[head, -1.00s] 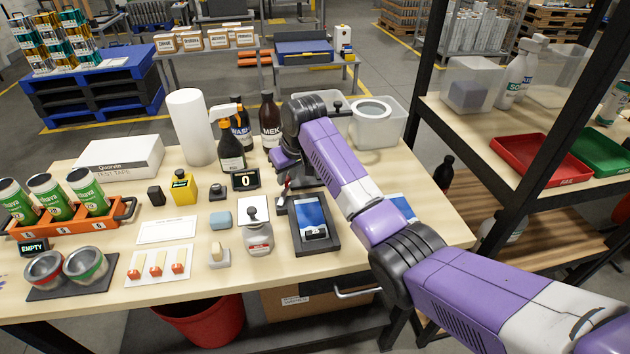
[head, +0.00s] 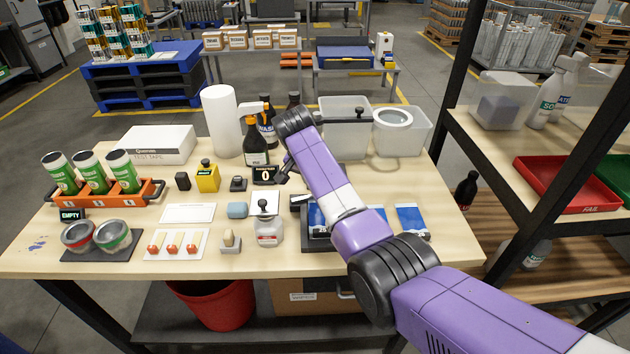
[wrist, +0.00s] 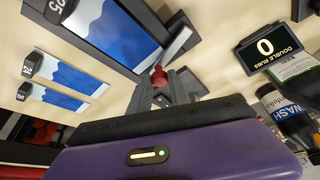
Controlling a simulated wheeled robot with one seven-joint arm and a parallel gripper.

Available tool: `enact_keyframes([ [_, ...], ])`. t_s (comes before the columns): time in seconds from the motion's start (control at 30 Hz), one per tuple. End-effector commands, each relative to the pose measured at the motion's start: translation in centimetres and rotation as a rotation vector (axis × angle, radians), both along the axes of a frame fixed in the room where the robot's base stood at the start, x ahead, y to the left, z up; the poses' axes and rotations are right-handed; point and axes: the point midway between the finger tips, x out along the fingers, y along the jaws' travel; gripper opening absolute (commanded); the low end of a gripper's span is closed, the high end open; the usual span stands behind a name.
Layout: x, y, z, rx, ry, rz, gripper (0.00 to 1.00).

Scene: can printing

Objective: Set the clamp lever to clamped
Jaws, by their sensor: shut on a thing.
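The clamp lever shows as a red knob (wrist: 158,76) in the wrist view, at the edge of a dark fixture holding a blue and white panel (wrist: 112,28). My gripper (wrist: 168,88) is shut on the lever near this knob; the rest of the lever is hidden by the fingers. In the head view my gripper (head: 282,178) is low over the table, at the fixture's back left corner. There the dark fixture (head: 296,201) is largely covered by my arm, and the lever cannot be made out. Whether it is at clamped cannot be told.
A counter reading 0 (head: 265,174) stands just left of my gripper. Spray and dark bottles (head: 256,145) stand behind it. A white-topped device (head: 269,230) is to the front left. Blue panels (head: 412,219) lie to the right, and clear bins (head: 345,142) stand behind.

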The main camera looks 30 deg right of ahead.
Motion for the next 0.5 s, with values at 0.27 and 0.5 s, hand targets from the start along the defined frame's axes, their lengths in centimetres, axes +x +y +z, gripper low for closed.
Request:
enact_keyframes([
  [0.27,-0.8,0.3,0.1,-0.001,-0.003,-0.158,0.00],
  [0.5,-1.2,0.5,0.1,0.000,-0.002,-0.223,0.00],
])
